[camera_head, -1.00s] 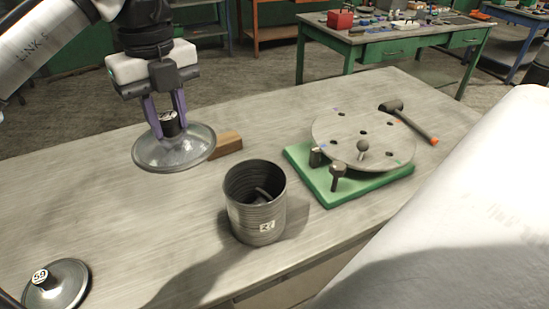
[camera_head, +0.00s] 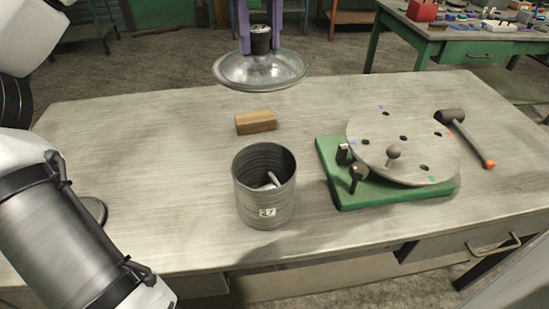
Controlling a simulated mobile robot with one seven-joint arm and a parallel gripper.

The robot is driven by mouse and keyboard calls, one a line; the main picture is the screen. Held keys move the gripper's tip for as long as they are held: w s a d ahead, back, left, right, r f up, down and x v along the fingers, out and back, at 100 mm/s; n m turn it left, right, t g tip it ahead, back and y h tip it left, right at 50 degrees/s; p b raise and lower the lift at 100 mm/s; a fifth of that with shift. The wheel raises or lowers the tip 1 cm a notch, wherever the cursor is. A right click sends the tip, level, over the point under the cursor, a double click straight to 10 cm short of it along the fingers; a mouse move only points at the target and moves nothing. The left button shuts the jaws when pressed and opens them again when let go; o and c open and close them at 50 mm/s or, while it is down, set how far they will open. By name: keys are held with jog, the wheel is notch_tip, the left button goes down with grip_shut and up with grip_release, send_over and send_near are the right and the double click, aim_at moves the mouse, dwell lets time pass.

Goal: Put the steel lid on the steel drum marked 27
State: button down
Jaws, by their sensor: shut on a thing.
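The steel drum (camera_head: 262,200) marked 27 stands upright and open on the table, its label facing me. A grey piece shows inside it. The steel lid (camera_head: 260,72) is a round shiny disc with a dark knob. My gripper (camera_head: 260,30) is shut on that knob and holds the lid in the air, higher in the picture than the drum and apart from it. The lid looks roughly level. The upper part of my gripper is cut off by the picture's top edge.
A wooden block (camera_head: 255,122) lies behind the drum. A green base (camera_head: 345,195) with a round holed plate (camera_head: 425,150) stands to the right, a mallet (camera_head: 465,137) beyond it. Another lid (camera_head: 95,211) is partly hidden behind my arm at left. The table (camera_head: 170,150) is clear between.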

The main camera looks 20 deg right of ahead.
aim_at(261, 81)
notch_tip(261, 81, down, 20)
jog(key=b, duration=0.2)
jog(key=shift+r, duration=0.15)
jog(key=shift+f, duration=0.4)
jog(key=c, duration=1.1)
grip_release()
notch_tip(261, 81, up, 13)
jog(key=shift+f, duration=0.1)
